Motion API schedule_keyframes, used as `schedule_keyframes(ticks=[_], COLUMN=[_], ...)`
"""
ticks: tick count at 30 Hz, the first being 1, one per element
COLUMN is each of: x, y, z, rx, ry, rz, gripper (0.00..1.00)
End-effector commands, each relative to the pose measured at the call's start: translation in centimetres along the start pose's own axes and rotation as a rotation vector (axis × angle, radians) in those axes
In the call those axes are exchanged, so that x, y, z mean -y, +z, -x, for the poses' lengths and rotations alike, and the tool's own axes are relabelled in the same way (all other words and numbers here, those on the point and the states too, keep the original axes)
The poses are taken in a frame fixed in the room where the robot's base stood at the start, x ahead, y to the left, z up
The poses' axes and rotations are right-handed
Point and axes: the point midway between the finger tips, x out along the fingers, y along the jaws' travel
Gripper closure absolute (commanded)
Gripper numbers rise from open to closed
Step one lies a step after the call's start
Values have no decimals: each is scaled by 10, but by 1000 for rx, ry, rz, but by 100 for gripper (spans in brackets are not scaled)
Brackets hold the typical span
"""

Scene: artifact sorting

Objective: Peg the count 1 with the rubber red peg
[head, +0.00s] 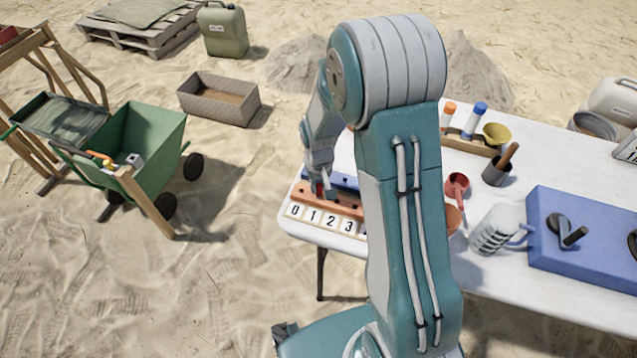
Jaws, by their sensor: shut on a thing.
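A count board (330,200) with a reddish-brown strip lies on the left end of the white table. Its white number tiles show 0, 1 (313,217), 2 and 3 along the front edge; my arm hides the tiles farther right. My gripper (320,184) points down over the strip, just behind the 1 tile. It is shut on a small red peg (320,190), which looks upright. I cannot tell whether the peg's lower end is in a hole or just above the strip.
Behind the strip is a blue piece (343,180). To the right of my arm stand a red scoop (457,184), a clear jug (496,228), a dark cup (497,172) and a blue case (585,235). A green cart (150,140) stands on the sand at left.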

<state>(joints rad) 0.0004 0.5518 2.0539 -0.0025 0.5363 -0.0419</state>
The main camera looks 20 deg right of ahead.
Motion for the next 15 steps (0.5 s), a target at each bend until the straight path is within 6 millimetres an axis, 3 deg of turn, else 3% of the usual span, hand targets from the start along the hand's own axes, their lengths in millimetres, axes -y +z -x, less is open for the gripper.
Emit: schedule_keyframes(ticks=[14, 15], x=[0, 0], y=[0, 0], z=[-10, -10], rx=[1, 0], ry=[0, 0], rz=[0, 0], gripper=[95, 68])
